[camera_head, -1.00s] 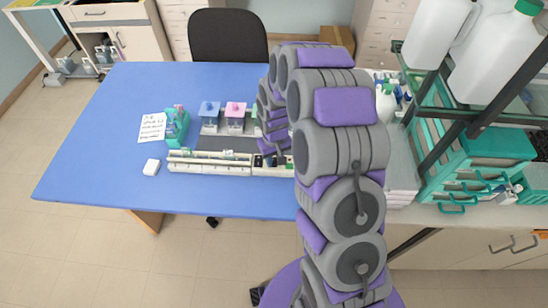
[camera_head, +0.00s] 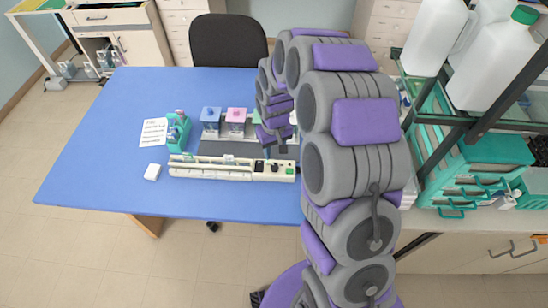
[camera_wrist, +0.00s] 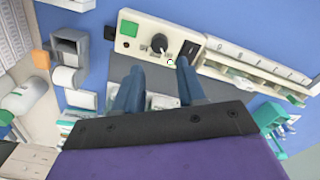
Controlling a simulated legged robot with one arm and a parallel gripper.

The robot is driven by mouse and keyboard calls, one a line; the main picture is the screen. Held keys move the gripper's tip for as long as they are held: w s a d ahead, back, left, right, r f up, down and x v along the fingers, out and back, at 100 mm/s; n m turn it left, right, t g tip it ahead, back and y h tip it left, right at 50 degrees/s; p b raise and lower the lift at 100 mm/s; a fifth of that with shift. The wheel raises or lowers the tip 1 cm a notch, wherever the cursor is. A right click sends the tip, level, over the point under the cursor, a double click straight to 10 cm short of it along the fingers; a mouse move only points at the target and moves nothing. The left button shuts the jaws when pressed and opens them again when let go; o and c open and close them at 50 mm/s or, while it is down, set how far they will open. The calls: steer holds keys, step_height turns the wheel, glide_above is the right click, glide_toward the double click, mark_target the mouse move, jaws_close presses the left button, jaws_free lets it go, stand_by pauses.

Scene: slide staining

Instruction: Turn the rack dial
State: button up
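The long white rack (camera_head: 215,173) lies on the blue table, with a control panel at its right end. The panel carries a dark dial (camera_head: 273,166), which also shows in the wrist view (camera_wrist: 159,43) between a green square button (camera_wrist: 128,28) and a black switch (camera_wrist: 190,48). My gripper (camera_wrist: 159,67) is open, its two dark blue fingers apart and empty. In the wrist view the dial lies just beyond the fingertips, between their lines and not touched. In the head view my gripper (camera_head: 278,146) is just behind the panel, partly hidden by the arm.
Blue (camera_head: 210,118) and pink (camera_head: 236,118) staining jars stand behind the rack. A shelf with white jugs (camera_head: 436,36) stands right. The table's front left is clear.

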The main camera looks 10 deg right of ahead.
step_height(320, 180, up, 10)
steer(key=shift+f+p, duration=0.2)
steer(key=shift+p, duration=0.2)
steer(key=s+r+m+g+b, duration=0.1)
steer(key=s+r, duration=0.2)
steer(key=s, duration=1.4)
steer(key=s+r+m+b, duration=0.1)
steer(key=s+r+b, duration=0.1)
steer(key=s, duration=1.5)
steer(key=shift+s+r+g, duration=0.15)
steer(key=shift+r+g, duration=0.25)
